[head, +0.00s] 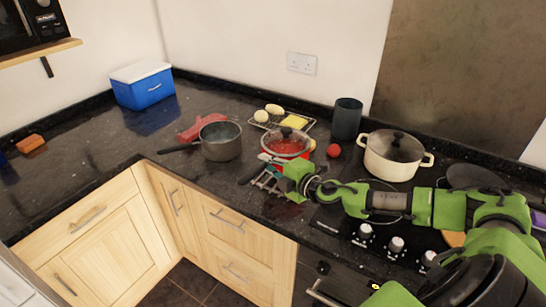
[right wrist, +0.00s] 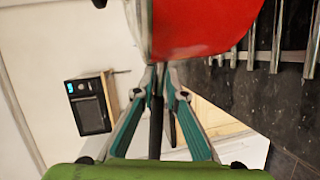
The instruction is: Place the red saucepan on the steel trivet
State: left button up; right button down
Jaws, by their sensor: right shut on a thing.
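The red saucepan (head: 287,155) with a glass lid is near the back of the dark counter in the head view. Its red side fills the top of the right wrist view (right wrist: 200,25). My right gripper (head: 268,160) comes in from the right and is shut on the saucepan's dark handle (right wrist: 156,125). The steel trivet (head: 268,184) lies on the counter just in front of the saucepan, partly hidden by my gripper; its bars show in the right wrist view (right wrist: 277,35). I cannot tell whether the saucepan touches it. My left gripper is out of view.
A grey saucepan (head: 221,143) stands left of the red one. A wire rack (head: 273,124) with food lies behind. A dark cup (head: 347,119), a red ball (head: 333,150) and a cream pot (head: 391,160) are to the right.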

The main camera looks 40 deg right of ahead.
jog(key=shift+w+d+f, duration=0.1)
jog(key=shift+w+f, duration=0.25)
jog(key=shift+f, duration=0.4)
jog(key=shift+w+a+f, duration=0.1)
jog(key=shift+w+f, duration=0.3)
jog(key=shift+f, duration=0.35)
jog(key=shift+w+d+f, duration=0.1)
jog(key=shift+w+f, duration=0.25)
jog(key=shift+f, duration=0.4)
jog(key=c, duration=2.2)
grip_release()
jog(key=shift+s+f, duration=0.2)
jog(key=shift+f, duration=0.2)
jog(key=shift+o, duration=0.6)
jog(key=shift+s+a+r, duration=0.1)
jog(key=shift+a+r, duration=0.05)
jog(key=shift+a, duration=0.05)
